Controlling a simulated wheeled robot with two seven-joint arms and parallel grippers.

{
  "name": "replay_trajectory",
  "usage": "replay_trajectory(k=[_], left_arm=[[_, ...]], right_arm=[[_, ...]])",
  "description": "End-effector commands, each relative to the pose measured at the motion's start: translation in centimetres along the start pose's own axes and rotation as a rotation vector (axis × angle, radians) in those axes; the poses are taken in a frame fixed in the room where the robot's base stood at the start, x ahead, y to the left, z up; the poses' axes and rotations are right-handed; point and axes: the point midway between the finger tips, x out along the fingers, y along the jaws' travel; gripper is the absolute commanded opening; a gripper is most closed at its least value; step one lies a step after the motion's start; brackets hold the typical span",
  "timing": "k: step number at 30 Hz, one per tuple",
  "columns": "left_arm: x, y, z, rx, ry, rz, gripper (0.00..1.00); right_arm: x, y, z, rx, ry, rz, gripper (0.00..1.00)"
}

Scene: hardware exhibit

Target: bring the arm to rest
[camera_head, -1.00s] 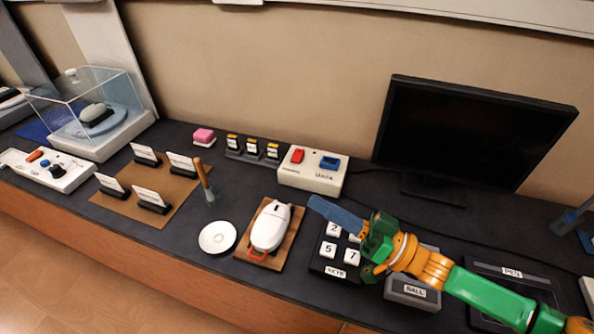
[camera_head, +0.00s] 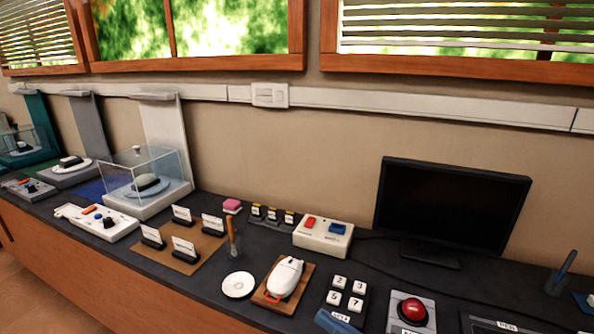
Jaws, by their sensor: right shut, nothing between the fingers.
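My right gripper (camera_head: 336,322) shows only as a blue fingertip at the bottom edge of the head view. It is shut and empty, just in front of the number-key pad (camera_head: 344,297). The rest of the gripper and the right arm are outside the picture. My left gripper and left arm are not in view.
A box with a red ball (camera_head: 413,309) stands right of the key pad. A white mouse on a wooden board (camera_head: 285,278) and a white disc (camera_head: 238,284) lie to its left. A monitor (camera_head: 449,213) stands behind. Windows are above.

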Motion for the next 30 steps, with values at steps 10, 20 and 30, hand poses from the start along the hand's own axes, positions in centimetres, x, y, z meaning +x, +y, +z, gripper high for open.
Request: replay_trajectory(k=[10, 20, 30], left_arm=[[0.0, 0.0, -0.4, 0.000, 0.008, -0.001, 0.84], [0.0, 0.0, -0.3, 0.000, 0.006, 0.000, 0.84], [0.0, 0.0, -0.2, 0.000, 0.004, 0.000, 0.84]], right_arm=[[1.5, 1.0, 4.3, -0.077, -0.109, 0.221, 0.00], [-3.7, 4.0, 10.6, -0.145, -0.454, 0.665, 0.00], [-18.5, 1.6, 17.0, 0.020, -1.034, 1.027, 0.00]])
